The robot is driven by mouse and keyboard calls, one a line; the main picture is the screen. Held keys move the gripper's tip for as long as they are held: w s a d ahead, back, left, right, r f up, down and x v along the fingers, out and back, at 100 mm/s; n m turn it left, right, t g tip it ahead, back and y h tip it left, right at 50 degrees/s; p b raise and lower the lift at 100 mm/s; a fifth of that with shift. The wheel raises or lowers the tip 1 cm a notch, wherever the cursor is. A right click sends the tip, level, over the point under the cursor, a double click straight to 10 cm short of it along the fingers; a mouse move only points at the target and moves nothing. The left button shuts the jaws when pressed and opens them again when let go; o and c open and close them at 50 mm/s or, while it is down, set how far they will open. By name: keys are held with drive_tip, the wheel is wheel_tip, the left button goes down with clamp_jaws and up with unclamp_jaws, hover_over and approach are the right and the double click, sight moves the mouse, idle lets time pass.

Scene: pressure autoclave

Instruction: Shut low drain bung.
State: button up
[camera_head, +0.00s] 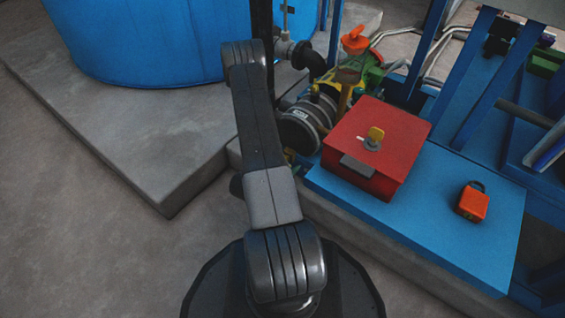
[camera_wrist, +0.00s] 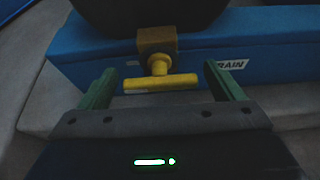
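The low drain bung shows in the wrist view as a yellow T-shaped handle (camera_wrist: 160,82) on a brass-coloured block (camera_wrist: 157,41). Its crossbar lies level, across the picture. A white label reading "RAIN" (camera_wrist: 231,65), partly covered, is on the blue beam to its right. My gripper (camera_wrist: 161,85) is open, with one green finger on each side of the handle. The fingers appear apart from the crossbar, with a gap at both ends. In the head view my arm hides the gripper and the bung.
A blue beam (camera_wrist: 275,35) runs behind the handle, and a dark rounded body hangs above it. A blue tank (camera_head: 150,40) stands on a concrete plinth (camera_head: 110,120).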

drive_tip(key=p+v, duration=0.4)
drive_tip(key=v, duration=0.9)
drive_tip(key=shift+s+a, duration=0.2)
drive_tip(key=shift+s, duration=0.15)
drive_tip(key=shift+w, duration=0.1)
idle(0.3)
drive_tip(key=b+x, duration=0.4)
drive_tip(key=x, duration=0.9)
drive_tip(key=shift+w+d, duration=0.2)
